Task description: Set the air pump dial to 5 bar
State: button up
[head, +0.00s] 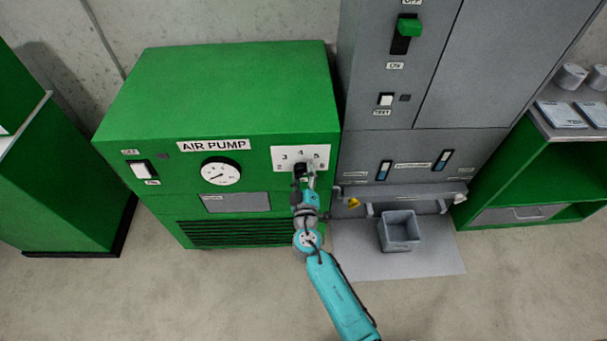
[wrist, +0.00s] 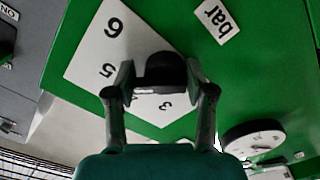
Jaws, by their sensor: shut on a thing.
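The green air pump (head: 240,90) has a white dial plate (head: 289,153) at its front right, with 2, 3, 4, 5 and 6 around a black dial knob (head: 299,171). In the wrist view the knob (wrist: 162,69) sits between the two fingers of my gripper (wrist: 160,78). My gripper (head: 303,182) is shut on the knob, in front of the plate. The 6, 5 and 3 show on the plate (wrist: 95,48) in the wrist view; my gripper hides part of it. I cannot tell which number the knob points at.
A round pressure gauge (head: 221,171) and a white power switch (head: 142,168) are on the pump's front, left of the dial. A grey cabinet (head: 375,150) stands close on the right, with a small grey bin (head: 399,231) at its front. Bare floor lies in front.

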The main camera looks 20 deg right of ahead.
jog(key=shift+d, duration=0.1)
jog(key=o, duration=1.2)
jog(key=shift+c, duration=0.2)
jog(key=v, duration=1.2)
